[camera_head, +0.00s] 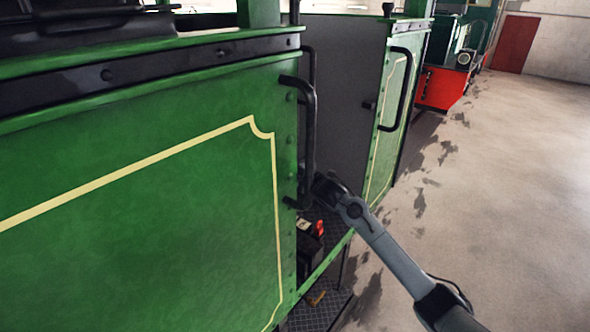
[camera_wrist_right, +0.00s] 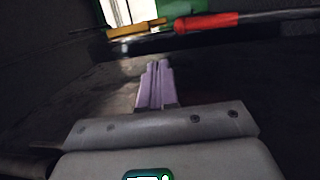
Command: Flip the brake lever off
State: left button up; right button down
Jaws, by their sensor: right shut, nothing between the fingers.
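My right arm reaches into the open cab doorway of the green tram in the head view, and its wrist hides the fingers there. In the right wrist view my right gripper (camera_wrist_right: 157,70) is shut and empty, its pale purple fingers together. Beyond the fingertips lie a red handle (camera_wrist_right: 208,22), up and to the right, and a yellow handle (camera_wrist_right: 138,31), up and to the left. Both look apart from the fingers. I cannot tell which one is the brake lever. A small red part (camera_head: 320,228) shows low inside the doorway in the head view. My left gripper is not in view.
A green side panel (camera_head: 150,210) and black handrail (camera_head: 311,140) stand left of my right arm. A second handrail (camera_head: 393,90) is on the far side of the doorway. A dark step (camera_head: 318,312) lies below. The floor (camera_head: 500,190) at right is clear.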

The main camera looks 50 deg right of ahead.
jog(key=shift+s+a+r+b, duration=0.1)
jog(key=shift+s+a+b, duration=0.1)
jog(key=shift+s, duration=0.7)
jog(key=shift+s+a+r+b, duration=0.1)
jog(key=shift+s+b, duration=0.05)
jog(key=shift+s, duration=0.7)
